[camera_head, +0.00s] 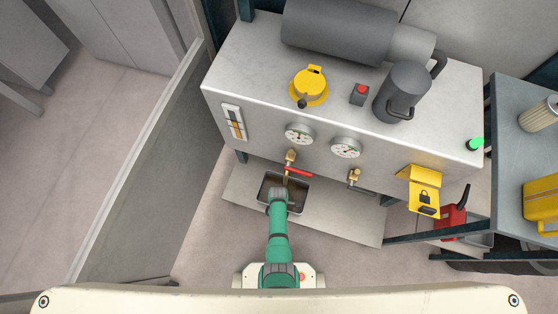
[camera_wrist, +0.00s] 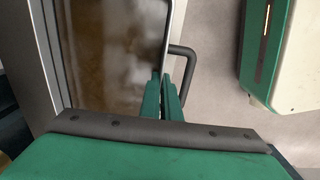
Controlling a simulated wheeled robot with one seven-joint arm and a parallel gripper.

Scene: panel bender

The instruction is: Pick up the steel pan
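The steel pan (camera_head: 297,204) is a dark rectangular tray with a light rim and brownish contents, below the red-levered brass valve in the head view. The pan fills the left half of the wrist view (camera_wrist: 110,50), with a dark bent handle (camera_wrist: 188,50) on its right side. My gripper (camera_wrist: 166,76) has its two green fingers close together at that side, with the pan's rim lined up with the narrow gap between them. It looks shut on the rim beside the handle; the exact contact is hidden. My arm covers part of the pan in the head view.
The pan stands on a low grey plate (camera_head: 345,225) beneath the machine cabinet (camera_head: 245,70). A red-levered valve (camera_head: 297,171) hangs just above it. A second valve (camera_head: 354,177) and a yellow lock box (camera_head: 424,190) are to the right. A red can (camera_head: 450,219) stands further right.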

